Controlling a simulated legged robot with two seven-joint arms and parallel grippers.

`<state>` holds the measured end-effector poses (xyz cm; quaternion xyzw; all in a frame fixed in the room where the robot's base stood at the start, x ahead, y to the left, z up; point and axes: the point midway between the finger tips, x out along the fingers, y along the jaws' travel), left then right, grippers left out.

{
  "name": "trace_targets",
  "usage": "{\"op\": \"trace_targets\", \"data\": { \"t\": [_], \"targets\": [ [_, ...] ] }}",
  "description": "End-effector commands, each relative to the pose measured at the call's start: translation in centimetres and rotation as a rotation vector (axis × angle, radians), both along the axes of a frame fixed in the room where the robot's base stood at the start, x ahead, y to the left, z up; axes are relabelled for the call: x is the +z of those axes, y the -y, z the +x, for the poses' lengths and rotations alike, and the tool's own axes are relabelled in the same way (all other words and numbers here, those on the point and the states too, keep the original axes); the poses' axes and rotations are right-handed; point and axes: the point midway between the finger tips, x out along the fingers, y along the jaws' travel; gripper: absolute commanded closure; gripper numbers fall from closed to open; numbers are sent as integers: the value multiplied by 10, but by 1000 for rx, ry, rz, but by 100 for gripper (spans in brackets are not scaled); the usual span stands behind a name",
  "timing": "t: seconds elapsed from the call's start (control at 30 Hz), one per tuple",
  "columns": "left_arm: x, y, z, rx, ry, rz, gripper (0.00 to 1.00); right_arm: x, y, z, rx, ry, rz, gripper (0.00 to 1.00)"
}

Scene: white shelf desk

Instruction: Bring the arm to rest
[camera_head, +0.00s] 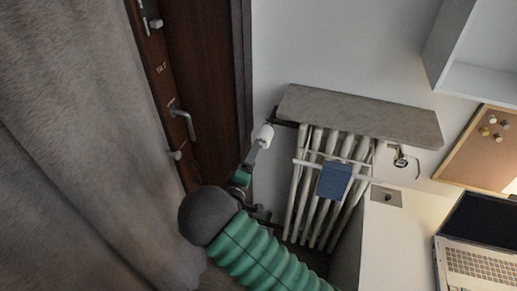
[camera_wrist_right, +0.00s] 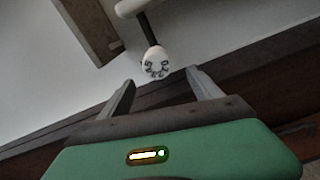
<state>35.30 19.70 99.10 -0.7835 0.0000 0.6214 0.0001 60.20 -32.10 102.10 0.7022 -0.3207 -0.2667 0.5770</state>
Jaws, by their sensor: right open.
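My right gripper (camera_wrist_right: 160,78) is open in the right wrist view, with its two grey fingers spread and nothing between them. A white round knob (camera_wrist_right: 155,62) with dark marks on its face shows just beyond the fingertips; the exact gap cannot be told. In the head view my right arm reaches in from the bottom, and my right gripper (camera_head: 253,157) is close below the white radiator knob (camera_head: 263,136). The fingers are small and partly hidden there. My left gripper is not in view.
A white radiator (camera_head: 301,185) with a blue box (camera_head: 334,181) on its front stands under a grey shelf (camera_head: 358,115). A brown door (camera_head: 207,90) and a grey curtain (camera_head: 85,150) are at left. A white desk (camera_head: 400,245) with a laptop (camera_head: 477,265) is at right.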

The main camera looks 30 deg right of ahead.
Motion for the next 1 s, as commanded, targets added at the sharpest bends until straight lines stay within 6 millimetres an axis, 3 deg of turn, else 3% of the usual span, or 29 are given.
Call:
{"op": "trace_targets", "data": {
  "t": [0.2,0.67,0.77,0.87,0.97,1.0],
  "targets": [
    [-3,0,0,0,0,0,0,0,-19,-15,1,0,0,27],
    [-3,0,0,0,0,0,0,-1,-19,-14,6,1,22,27],
    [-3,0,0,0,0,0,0,-11,-23,-8,59,4,206,27],
    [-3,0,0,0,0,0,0,-28,-49,-10,148,-17,601,27],
    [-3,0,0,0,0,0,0,-37,-96,-49,173,-118,1047,27],
    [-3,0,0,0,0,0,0,-37,-113,-76,149,-182,1188,27]
  ]
}}
